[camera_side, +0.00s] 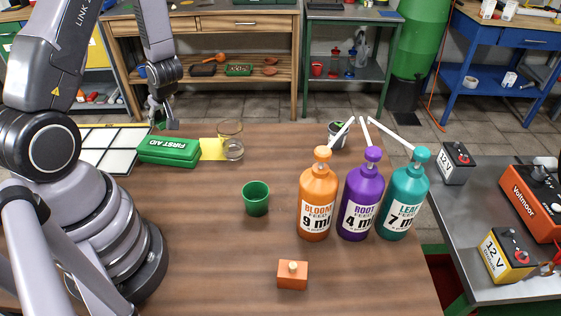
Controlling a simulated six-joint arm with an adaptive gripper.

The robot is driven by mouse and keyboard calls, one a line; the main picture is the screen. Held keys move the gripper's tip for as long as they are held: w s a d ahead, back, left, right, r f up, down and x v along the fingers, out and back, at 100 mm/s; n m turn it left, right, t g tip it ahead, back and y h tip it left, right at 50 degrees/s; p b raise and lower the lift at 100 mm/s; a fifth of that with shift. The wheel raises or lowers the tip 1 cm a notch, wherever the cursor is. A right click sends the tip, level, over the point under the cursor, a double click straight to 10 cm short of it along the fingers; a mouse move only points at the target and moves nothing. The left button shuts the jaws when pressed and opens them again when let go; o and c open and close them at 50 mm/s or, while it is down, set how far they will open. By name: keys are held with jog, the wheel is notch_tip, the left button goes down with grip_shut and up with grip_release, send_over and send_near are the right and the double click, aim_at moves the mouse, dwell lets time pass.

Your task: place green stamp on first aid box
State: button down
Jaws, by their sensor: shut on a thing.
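The green first aid box (168,151) lies on the wooden table at the back left, with its white lettering facing the camera. My gripper (165,122) hangs just above the back edge of the box, pointing down. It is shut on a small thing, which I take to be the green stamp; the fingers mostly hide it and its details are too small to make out. No other green stamp shows on the table. I cannot tell whether the held thing touches the box.
A yellow sheet (211,148) and a clear glass (231,141) are right of the box. A white-panelled tray (88,158) lies left of it. A green cup (256,198), an orange stamp (292,275) and three pump bottles (318,200) stand farther forward and right.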

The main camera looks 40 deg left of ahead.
aim_at(164, 141)
jog(key=shift+f, duration=3.2)
jog(key=shift+f, duration=0.1)
jog(key=c, duration=0.7)
grip_release()
jog(key=shift+c, duration=0.2)
